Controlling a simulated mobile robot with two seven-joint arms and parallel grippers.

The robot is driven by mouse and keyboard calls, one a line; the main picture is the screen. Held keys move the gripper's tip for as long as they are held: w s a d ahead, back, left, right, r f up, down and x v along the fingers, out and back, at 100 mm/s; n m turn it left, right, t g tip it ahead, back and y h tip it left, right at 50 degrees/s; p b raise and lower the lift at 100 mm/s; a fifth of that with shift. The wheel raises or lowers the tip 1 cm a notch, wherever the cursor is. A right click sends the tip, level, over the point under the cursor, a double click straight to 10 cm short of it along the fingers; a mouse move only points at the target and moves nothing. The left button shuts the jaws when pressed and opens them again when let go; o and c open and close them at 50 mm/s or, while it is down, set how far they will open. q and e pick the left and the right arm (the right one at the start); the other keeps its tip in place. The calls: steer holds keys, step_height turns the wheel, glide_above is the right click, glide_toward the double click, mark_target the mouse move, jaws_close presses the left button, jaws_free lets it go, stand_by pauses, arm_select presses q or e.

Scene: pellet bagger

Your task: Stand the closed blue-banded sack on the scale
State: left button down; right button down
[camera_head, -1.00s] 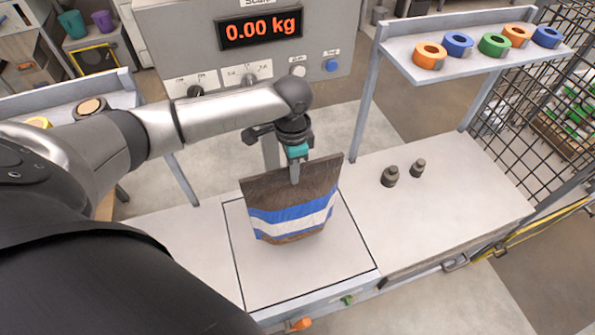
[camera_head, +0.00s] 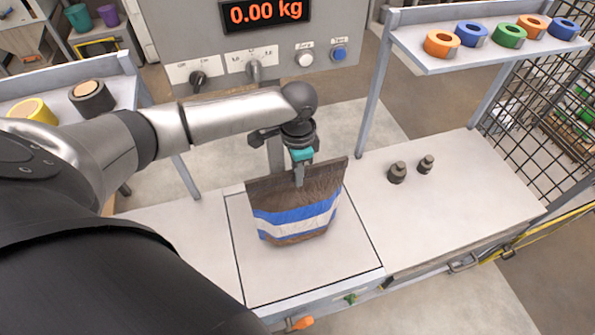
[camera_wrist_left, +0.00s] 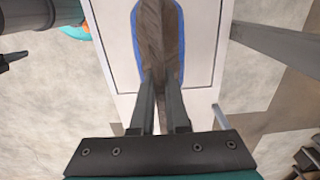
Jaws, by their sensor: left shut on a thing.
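The brown sack (camera_head: 296,204) with a blue and white band is upright over the square scale plate (camera_head: 262,288) in the head view. The display (camera_head: 265,12) reads 0.00 kg. I cannot tell whether the sack's bottom touches the plate. My left gripper (camera_head: 300,178) is shut on the sack's top edge. In the left wrist view the sack (camera_wrist_left: 158,45) runs up from between the fingers of the left gripper (camera_wrist_left: 160,100), above the pale plate. My right gripper is not in view.
Two dark weights (camera_head: 397,172) stand on the bench right of the plate. A shelf (camera_head: 470,58) holds several coloured tape rolls at the upper right. A panel with knobs and buttons (camera_head: 304,59) stands behind. A wire mesh (camera_head: 545,90) borders the right side.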

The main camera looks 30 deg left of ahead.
arm_select(q)
steer(key=shift+w+f, duration=0.1)
steer(key=shift+f, duration=0.3)
steer(key=c, duration=0.8)
jaws_free()
steer(key=shift+c, duration=0.2)
steer(key=shift+f, duration=0.1)
